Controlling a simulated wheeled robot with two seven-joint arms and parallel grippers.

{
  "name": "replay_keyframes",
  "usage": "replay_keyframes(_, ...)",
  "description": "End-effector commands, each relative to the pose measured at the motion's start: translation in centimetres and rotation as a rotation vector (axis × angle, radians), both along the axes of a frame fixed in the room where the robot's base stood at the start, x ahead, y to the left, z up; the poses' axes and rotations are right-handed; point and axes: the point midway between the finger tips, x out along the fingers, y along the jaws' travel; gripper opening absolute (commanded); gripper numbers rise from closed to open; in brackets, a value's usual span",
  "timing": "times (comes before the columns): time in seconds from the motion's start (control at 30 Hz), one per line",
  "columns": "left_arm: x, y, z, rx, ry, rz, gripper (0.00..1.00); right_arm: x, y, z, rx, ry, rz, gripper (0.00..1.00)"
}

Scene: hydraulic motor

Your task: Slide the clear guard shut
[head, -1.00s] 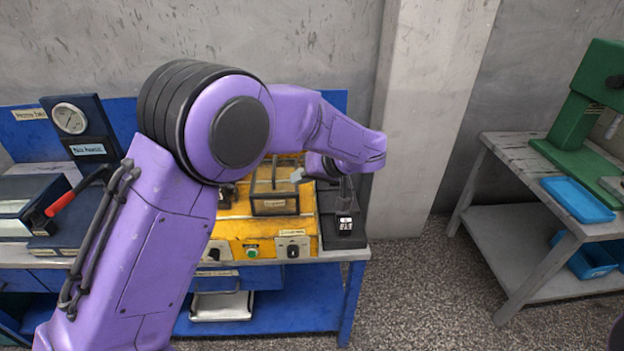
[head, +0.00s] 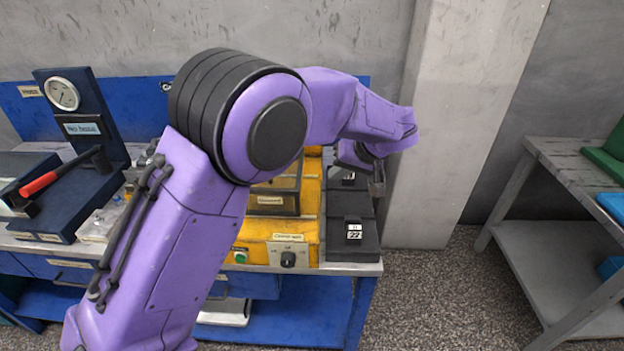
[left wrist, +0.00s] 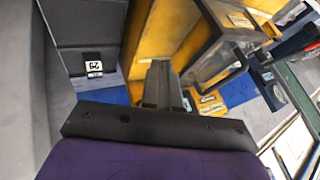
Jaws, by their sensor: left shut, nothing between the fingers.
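The clear guard (head: 274,203), a see-through box with a dark frame and a small label, sits on the yellow machine (head: 308,225) in the head view, partly hidden behind my left arm. In the left wrist view the guard (left wrist: 216,62) shows its dark frame and clear panel, just right of the fingers. My left gripper (head: 377,187) is shut and empty, to the right of the guard and by the dark block. Its fingers also show in the left wrist view (left wrist: 158,75), apart from the guard in that picture. My right gripper is not in view.
A dark block (head: 352,250) with a number label stands at the yellow machine's right side. A gauge stand (head: 80,120) and a red-handled lever (head: 40,183) are at the left. The floor between the benches is clear; a grey bench (head: 560,165) stands at the right.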

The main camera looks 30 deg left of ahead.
Motion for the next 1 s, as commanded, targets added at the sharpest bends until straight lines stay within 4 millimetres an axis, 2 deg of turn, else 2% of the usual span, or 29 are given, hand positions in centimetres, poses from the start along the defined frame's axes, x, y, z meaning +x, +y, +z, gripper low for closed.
replay_keyframes(0.2,0.3,2.9,-3.8,0.003,0.003,0.001,0.0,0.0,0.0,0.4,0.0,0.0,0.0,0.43)
replay_keyframes(0.33,-0.9,4.9,-3.6,0.002,-0.001,0.004,0.0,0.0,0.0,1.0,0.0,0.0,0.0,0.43)
replay_keyframes(0.5,-1.7,6.2,-3.7,0.0,-0.001,0.003,0.0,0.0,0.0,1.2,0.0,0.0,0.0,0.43)
replay_keyframes(1.0,-2.1,7.0,-3.6,-0.001,0.001,0.002,0.0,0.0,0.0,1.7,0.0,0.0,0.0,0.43)
